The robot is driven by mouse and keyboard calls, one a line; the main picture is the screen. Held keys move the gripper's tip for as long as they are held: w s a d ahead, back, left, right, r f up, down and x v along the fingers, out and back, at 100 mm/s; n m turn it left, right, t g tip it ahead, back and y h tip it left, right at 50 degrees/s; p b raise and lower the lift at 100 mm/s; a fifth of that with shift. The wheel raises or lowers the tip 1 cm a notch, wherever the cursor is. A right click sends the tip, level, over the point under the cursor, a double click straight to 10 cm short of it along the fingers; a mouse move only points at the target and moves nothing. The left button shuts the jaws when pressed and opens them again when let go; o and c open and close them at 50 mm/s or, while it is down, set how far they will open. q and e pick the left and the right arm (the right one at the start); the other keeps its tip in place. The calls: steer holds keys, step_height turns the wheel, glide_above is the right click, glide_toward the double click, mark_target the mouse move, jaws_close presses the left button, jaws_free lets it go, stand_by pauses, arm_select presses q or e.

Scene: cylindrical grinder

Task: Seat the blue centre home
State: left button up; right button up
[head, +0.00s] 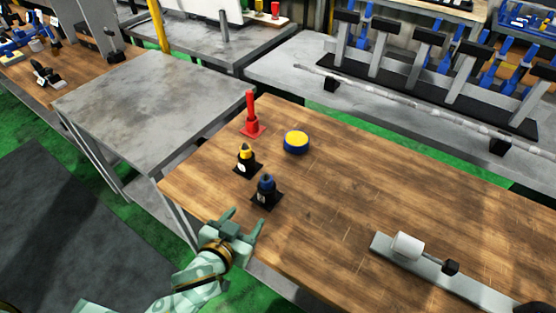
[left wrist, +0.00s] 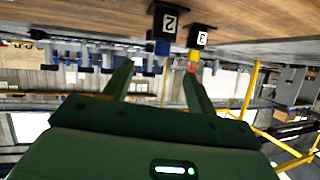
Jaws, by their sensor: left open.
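The blue centre (head: 265,182) has a blue collar and a dark pointed tip. It stands upright in a black holder (head: 266,198) on the wooden bench near its left front edge. In the left wrist view, which is upside down, the blue centre (left wrist: 162,46) shows at the holder marked 2 (left wrist: 170,20). I cannot tell how deep it sits. My left gripper (head: 246,219) is open and empty, at the bench edge just in front of the holder and apart from it. Its two fingers also show in the left wrist view (left wrist: 156,78). My right gripper is not in view.
A yellow-collared centre (head: 245,153) in a black holder stands behind and left. A red post (head: 251,112) and a yellow-topped blue disc (head: 296,141) stand further back. A grey bar with a white cylinder (head: 407,245) lies at right. The wooden bench (head: 350,185) is clear between.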

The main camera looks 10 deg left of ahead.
mark_target(264, 183)
arm_select(q)
steer(key=shift+n, duration=0.8)
steer(key=x, duration=0.3)
steer(key=r+b+x, duration=0.1)
steer(key=x, duration=0.3)
steer(key=a+b+x, duration=0.1)
steer(key=x, duration=0.3)
steer(key=shift+w+r, duration=0.25)
steer(key=shift+w, duration=0.05)
steer(key=shift+w+d+f, duration=0.15)
steer(key=shift+w, duration=0.35)
steer(key=b+x, duration=0.1)
steer(key=x, duration=0.3)
steer(key=shift+w+d, duration=0.15)
steer(key=shift+w, duration=0.2)
steer(key=shift+c, duration=1.2)
steer(key=c, duration=1)
jaws_close()
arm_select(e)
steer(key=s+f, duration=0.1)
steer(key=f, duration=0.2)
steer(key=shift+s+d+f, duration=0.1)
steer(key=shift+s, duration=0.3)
